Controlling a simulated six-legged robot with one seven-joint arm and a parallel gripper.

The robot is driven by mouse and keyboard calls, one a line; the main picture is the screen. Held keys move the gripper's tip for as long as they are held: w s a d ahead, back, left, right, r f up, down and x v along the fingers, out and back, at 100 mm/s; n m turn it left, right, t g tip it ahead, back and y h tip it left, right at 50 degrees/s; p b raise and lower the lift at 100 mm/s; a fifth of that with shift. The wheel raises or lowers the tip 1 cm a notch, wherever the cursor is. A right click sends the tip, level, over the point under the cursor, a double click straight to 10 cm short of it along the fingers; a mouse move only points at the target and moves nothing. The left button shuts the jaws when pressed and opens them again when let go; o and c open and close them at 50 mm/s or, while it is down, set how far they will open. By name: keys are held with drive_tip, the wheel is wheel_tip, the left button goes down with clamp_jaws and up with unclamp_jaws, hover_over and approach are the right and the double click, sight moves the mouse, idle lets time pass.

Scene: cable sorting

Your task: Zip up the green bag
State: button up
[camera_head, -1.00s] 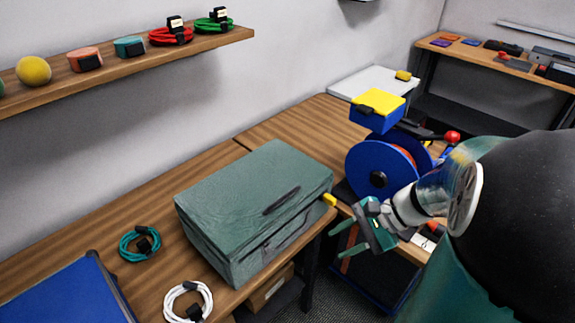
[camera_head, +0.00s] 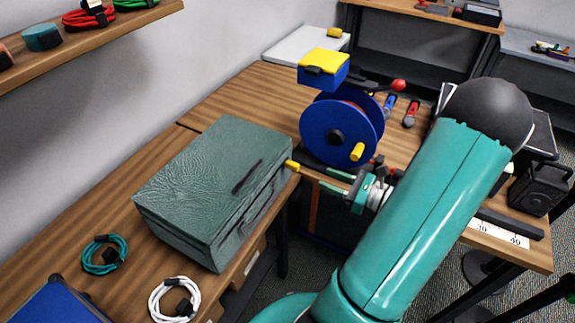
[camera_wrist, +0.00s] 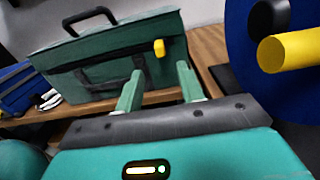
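The green bag (camera_head: 215,180) is a closed-looking box on the wooden table, with a dark handle on its front side. A yellow zipper pull (camera_head: 292,165) sticks out at its right end. In the wrist view the bag (camera_wrist: 110,55) is ahead, with its dark handle on top and the yellow pull (camera_wrist: 159,48) near the upper right of its facing side. My gripper (camera_head: 328,180) is to the right of the pull. In the wrist view its two green fingers (camera_wrist: 158,85) are apart with nothing between them. The pull is beyond the fingertips, not touched.
A blue cable reel (camera_head: 340,130) with a yellow knob stands close to my gripper. A teal cable coil (camera_head: 104,254), a white cable coil (camera_head: 174,298) and a blue case (camera_head: 55,303) lie left of the bag. A wooden shelf (camera_head: 130,22) is above.

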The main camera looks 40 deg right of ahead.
sight(299, 168)
drive_tip(key=x, duration=1.1)
drive_tip(key=shift+w+a, duration=0.15)
drive_tip(key=shift+w, duration=0.15)
drive_tip(key=shift+c, duration=0.2)
clamp_jaws()
